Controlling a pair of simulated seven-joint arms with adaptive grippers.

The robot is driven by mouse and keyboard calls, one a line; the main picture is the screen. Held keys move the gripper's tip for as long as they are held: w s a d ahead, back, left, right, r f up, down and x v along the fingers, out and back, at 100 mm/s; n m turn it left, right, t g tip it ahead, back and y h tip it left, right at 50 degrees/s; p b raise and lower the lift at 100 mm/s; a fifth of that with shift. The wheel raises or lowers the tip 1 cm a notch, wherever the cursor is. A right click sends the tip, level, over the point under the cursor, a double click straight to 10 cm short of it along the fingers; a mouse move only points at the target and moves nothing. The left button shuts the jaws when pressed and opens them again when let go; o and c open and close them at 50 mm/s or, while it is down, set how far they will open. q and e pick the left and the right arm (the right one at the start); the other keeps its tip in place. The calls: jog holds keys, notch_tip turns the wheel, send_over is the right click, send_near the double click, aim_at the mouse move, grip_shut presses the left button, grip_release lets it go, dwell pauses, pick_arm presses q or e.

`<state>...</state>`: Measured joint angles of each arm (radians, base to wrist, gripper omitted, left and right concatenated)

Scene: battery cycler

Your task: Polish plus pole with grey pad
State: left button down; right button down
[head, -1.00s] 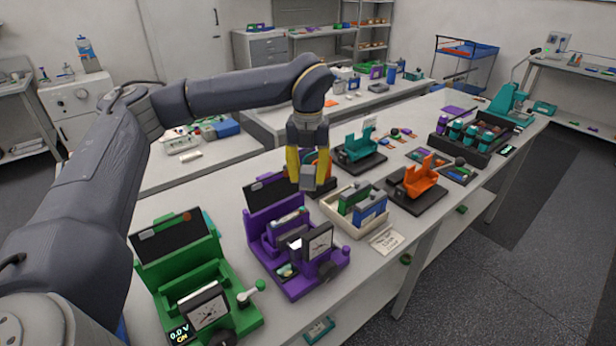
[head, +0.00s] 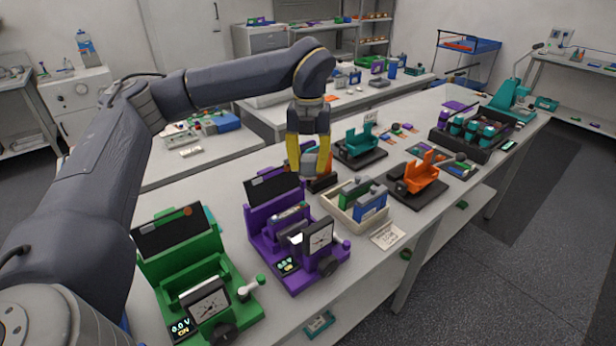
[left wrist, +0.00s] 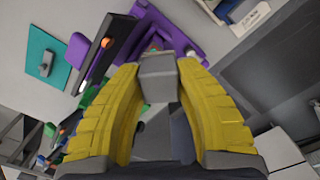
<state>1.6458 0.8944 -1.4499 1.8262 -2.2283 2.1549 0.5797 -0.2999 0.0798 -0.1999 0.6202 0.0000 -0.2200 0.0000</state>
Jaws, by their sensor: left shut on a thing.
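My left gripper (head: 309,158) has yellow fingers and is shut on a grey pad (head: 310,168), a small block. The gripper hangs above the bench, behind the white tray and to the right of the purple cycler's (head: 270,252) raised dark lid. In the left wrist view the pad (left wrist: 158,78) sits between the yellow fingertips, with part of the purple cycler (left wrist: 183,38) beyond it. A light cylindrical thing (head: 291,217) lies in the purple cycler's cradle. I cannot make out which end is the plus pole. My right gripper is not in view.
A green cycler (head: 178,268) stands at the front left. A white tray (head: 345,212) holds green and blue blocks. Orange (head: 418,178) and teal (head: 362,143) holders on dark bases and a dark rack (head: 474,143) stand farther right. A paper card (head: 388,236) lies near the bench's front edge.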

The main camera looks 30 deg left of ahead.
pick_arm(q)
jog(key=shift+f, duration=0.15)
jog(key=f, duration=0.8)
jog(key=shift+s, duration=0.2)
jog(key=shift+s+a, duration=0.35)
jog(key=shift+s, duration=0.4)
jog(key=shift+s+a, duration=0.35)
jog(key=shift+s, duration=0.35)
jog(key=shift+w+d, duration=0.25)
jog(key=shift+w, duration=0.35)
jog(key=w, duration=0.2)
send_near(302, 204)
jog(key=shift+w+d+r, duration=0.2)
jog(key=shift+w+r, duration=0.3)
jog(key=shift+w, duration=0.05)
jog(key=shift+w+d+r, duration=0.2)
jog(key=shift+w+r, duration=0.25)
jog(key=shift+w, duration=0.1)
